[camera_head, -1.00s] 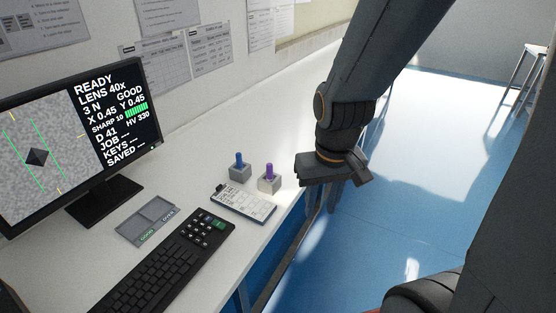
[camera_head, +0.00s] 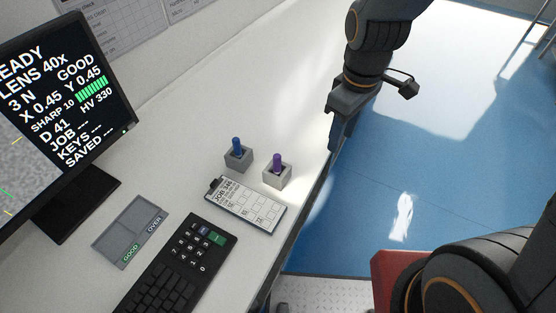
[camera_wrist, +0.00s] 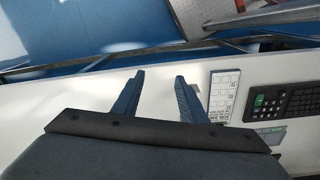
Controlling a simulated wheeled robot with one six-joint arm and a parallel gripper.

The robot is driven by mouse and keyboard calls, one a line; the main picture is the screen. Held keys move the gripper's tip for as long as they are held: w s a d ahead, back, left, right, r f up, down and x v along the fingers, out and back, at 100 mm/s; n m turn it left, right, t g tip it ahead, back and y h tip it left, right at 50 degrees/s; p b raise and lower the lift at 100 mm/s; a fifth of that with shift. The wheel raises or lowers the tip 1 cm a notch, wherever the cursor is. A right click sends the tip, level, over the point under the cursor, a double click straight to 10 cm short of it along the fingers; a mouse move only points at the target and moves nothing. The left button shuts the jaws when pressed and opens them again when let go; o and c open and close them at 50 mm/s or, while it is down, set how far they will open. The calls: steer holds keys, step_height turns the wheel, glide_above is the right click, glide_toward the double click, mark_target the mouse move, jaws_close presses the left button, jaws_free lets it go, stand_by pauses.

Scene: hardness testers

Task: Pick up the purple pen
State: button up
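The purple pen (camera_head: 277,162) stands upright in a small light grey block holder (camera_head: 276,180) near the table's front edge. A blue pen (camera_head: 236,146) stands in a similar grey holder (camera_head: 238,161) to its left. My gripper (camera_head: 336,135) hangs to the right of the purple pen and above it, at the table edge, apart from it. In the wrist view my gripper (camera_wrist: 160,77) shows two separated fingers with nothing between them. I cannot make out the purple pen in the wrist view; the right finger may hide it.
A clipboard with a job sheet (camera_head: 246,205) lies just in front of the holders. A keyboard (camera_head: 182,262), a two-compartment tray (camera_head: 131,231) and a monitor (camera_head: 75,110) are to the left. The table (camera_head: 255,85) behind the holders is clear.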

mark_target(277, 155)
steer(key=a+n, duration=0.4)
steer(key=a+f+n+p, duration=0.1)
steer(key=a+n, duration=0.4)
steer(key=a+f+n, duration=0.1)
steer(key=a+n, duration=0.3)
steer(key=a, duration=0.1)
steer(key=shift+s+f+n+g, duration=0.1)
steer(key=shift+s+n+g, duration=0.2)
steer(key=shift+g, duration=0.1)
steer(key=shift+a+f+p, duration=0.2)
steer(key=shift+f+p, duration=0.15)
steer(key=shift+f, duration=0.15)
steer(key=shift+a+f+p, duration=0.2)
steer(key=shift+f+p, duration=1.1)
steer(key=shift+f, duration=2.15)
jaws_close()
